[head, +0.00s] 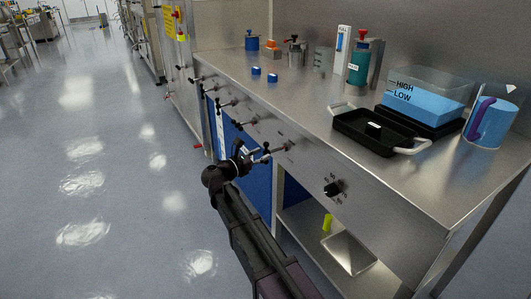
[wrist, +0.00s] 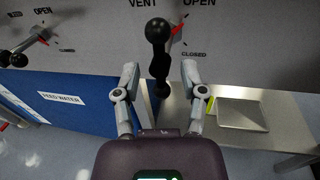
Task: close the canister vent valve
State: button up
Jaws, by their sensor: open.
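The vent valve shows in the wrist view as a black bar handle (wrist: 158,55) with a rounded knob at its upper end, under the word VENT. Its red pointer (wrist: 179,29) slants up and right towards the OPEN mark; the CLOSED mark sits lower right. My gripper (wrist: 159,70) is open, with one finger on each side of the handle's lower part and gaps on both sides. In the head view my gripper (head: 250,157) is at the bench front, beside the nearest of the row of handles (head: 279,148).
A neighbouring valve handle (wrist: 28,45) with a red pointer is at the left in the wrist view. A blue panel (wrist: 75,100) labelled FEED WATER and a lower shelf (wrist: 270,115) lie below. A black rotary knob (head: 334,188) is further right. Floor to the left is clear.

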aim_at(273, 151)
jog(key=shift+x, duration=1.35)
grip_shut()
